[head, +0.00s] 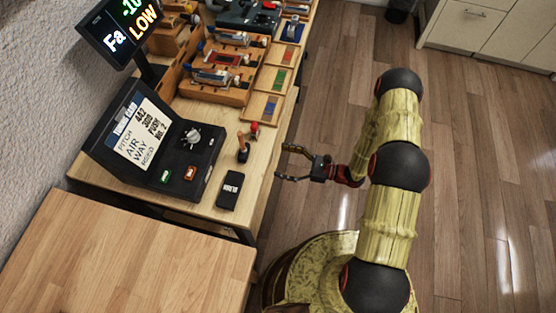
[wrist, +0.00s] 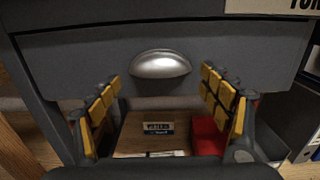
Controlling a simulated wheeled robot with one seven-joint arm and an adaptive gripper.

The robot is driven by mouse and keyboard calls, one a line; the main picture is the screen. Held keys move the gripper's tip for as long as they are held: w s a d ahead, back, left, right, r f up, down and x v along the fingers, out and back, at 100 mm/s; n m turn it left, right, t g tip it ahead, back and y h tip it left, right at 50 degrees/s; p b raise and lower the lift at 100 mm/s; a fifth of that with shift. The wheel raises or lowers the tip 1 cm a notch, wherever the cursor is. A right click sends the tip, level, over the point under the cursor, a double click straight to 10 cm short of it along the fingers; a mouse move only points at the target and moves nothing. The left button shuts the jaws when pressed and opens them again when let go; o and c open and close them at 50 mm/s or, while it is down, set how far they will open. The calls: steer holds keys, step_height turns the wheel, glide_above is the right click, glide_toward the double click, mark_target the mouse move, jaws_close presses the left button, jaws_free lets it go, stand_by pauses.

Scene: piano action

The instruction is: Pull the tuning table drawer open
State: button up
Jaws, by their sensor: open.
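The tuning table drawer (wrist: 90,62) shows in the wrist view as a wide dark grey front, and it looks shut. A silver cup handle (wrist: 160,65) sits at its middle. My gripper (wrist: 161,78) is open and empty, with its yellow-padded fingers left and right of the handle and slightly below it. I cannot tell how far the fingertips are from the front. In the head view my gripper (head: 281,162) is beside the right edge of the wooden tuning table (head: 222,205). The drawer front is hidden there.
On the table are a tuner console (head: 160,145), a black phone-like device (head: 230,190), small tools (head: 245,148) and wooden trays (head: 225,70). Below the drawer are a brown box (wrist: 150,140), something red (wrist: 207,135) and binders (wrist: 300,115). The floor to the right is clear.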

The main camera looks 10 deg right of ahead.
steer(key=shift+x, duration=1)
steer(key=shift+c, duration=1)
steer(key=c, duration=1.5)
steer(key=shift+d, duration=0.15)
